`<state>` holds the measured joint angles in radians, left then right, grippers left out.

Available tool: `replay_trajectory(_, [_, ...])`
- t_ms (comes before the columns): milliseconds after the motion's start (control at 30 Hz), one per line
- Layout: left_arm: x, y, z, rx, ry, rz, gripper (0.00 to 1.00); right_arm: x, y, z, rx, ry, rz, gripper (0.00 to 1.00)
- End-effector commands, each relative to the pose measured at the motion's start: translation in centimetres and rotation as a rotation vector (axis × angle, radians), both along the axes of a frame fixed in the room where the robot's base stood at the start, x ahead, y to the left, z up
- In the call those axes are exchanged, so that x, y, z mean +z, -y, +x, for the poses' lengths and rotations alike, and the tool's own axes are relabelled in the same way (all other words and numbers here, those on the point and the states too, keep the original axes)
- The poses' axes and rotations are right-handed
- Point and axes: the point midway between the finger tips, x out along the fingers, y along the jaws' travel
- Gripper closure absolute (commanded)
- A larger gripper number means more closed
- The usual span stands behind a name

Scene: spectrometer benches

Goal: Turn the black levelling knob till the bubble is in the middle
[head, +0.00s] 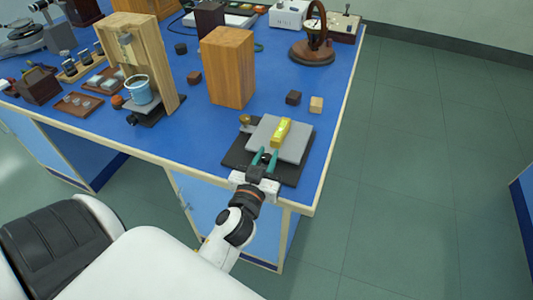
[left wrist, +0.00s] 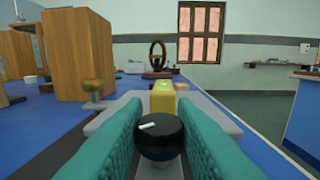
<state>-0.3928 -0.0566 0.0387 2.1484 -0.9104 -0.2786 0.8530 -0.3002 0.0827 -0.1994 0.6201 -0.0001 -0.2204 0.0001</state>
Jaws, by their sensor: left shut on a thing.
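The black levelling knob (left wrist: 160,135), round with a white mark on its top, is at the near edge of the levelling plate. My left gripper (head: 265,158) is shut on it, with a teal finger on each side in the left wrist view (left wrist: 160,140). The grey plate (head: 294,146) lies on a black base (head: 235,157) near the table's front right corner. A yellow level (head: 281,132) lies on the plate; it also shows in the left wrist view (left wrist: 162,98). The bubble is too small to make out. A brass knob (head: 245,120) stands at the plate's far left corner. My right gripper is not in view.
A wooden block (head: 228,67) stands behind and left of the plate. Small dark (head: 293,98) and light (head: 316,104) cubes lie behind it. A wooden stand with a blue cup (head: 138,90) is further left. The table's right edge is close to the plate.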

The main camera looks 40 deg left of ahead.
Motion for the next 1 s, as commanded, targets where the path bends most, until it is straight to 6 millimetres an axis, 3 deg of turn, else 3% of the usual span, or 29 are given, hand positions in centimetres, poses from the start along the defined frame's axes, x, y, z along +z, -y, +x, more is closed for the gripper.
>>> replay_trajectory(33, [0.5, -0.1, 0.0, -0.033, -0.004, 0.005, 0.98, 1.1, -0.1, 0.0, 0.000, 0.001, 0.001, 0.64])
replay_trajectory(400, [0.6, -0.2, 0.0, -0.324, -0.003, 0.007, 0.98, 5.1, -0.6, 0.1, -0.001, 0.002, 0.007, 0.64])
replay_trajectory(700, [0.3, -0.2, 0.1, -0.500, -0.001, 0.004, 0.98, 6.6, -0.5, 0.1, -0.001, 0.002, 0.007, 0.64])
replay_trajectory(1000, [0.1, -0.1, 0.1, -0.571, 0.001, 0.001, 0.98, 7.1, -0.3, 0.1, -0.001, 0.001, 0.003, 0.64])
